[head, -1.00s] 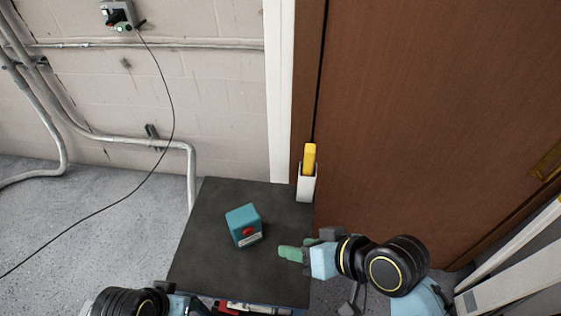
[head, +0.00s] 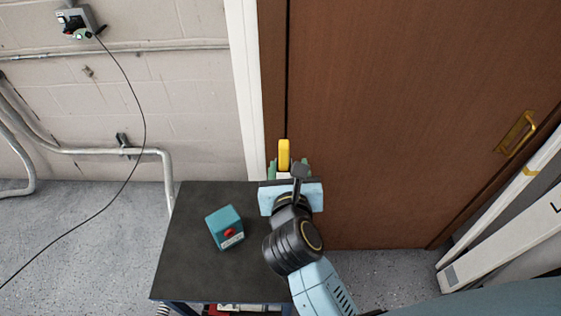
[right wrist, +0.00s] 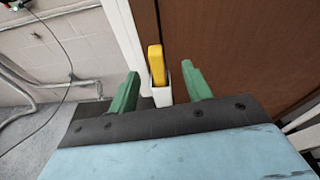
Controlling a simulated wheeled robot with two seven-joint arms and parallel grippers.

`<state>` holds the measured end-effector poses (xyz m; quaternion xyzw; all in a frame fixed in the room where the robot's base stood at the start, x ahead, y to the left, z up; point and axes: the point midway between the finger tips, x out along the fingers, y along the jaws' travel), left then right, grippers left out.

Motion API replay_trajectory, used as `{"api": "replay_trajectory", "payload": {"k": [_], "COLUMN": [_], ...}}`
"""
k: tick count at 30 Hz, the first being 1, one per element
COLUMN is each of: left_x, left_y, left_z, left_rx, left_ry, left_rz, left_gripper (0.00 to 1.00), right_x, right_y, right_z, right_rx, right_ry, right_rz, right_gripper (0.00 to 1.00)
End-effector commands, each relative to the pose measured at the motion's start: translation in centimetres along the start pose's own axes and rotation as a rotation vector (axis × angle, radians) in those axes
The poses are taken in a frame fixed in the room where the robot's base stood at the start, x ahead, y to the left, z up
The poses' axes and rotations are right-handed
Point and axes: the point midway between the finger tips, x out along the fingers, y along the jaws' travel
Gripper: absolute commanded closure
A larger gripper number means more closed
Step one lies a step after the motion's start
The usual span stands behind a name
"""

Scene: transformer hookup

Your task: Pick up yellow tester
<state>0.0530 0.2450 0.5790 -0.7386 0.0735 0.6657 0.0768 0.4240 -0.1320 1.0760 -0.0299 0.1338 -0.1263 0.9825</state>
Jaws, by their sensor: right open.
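The yellow tester (head: 284,153) stands upright at the far right corner of the dark table, in front of the brown door. In the right wrist view the yellow tester (right wrist: 156,64) sits in a white holder (right wrist: 161,95). My right gripper (head: 287,165) is at the tester, its green fingers apart on either side. In the right wrist view my right gripper (right wrist: 158,80) is open, with the tester between the fingers and a gap on both sides. The holder is mostly hidden behind the gripper in the head view. My left gripper is out of view.
A teal box (head: 225,227) with a red button sits on the dark table (head: 190,263). A wall box (head: 77,20) has a black cable hanging to the floor. The brown door (head: 400,120) rises close behind the holder. The table's left part is clear.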

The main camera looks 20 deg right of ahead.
Motion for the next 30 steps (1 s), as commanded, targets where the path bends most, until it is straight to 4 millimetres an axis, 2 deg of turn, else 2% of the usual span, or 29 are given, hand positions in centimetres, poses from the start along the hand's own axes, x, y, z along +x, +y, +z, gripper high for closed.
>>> {"api": "replay_trajectory", "payload": {"k": [3,6,15,25,30], "left_x": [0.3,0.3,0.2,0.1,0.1], "left_y": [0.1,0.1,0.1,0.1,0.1], "left_z": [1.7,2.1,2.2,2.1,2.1], "left_rx": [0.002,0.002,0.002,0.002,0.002], "left_ry": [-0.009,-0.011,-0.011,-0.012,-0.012], "left_rz": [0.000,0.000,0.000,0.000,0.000], "left_gripper": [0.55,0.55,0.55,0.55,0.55], "right_x": [0.0,0.6,6.1,8.8,11.0], "right_y": [0.6,0.8,0.8,0.9,1.3], "right_z": [-1.8,-2.4,-3.2,-3.6,-3.9], "right_rx": [0.078,0.100,0.099,0.098,0.097], "right_ry": [0.102,0.134,0.136,0.135,0.134], "right_rz": [-0.002,-0.004,-0.005,-0.005,-0.006], "right_gripper": [0.51,0.51,0.51,0.51,0.51]}}
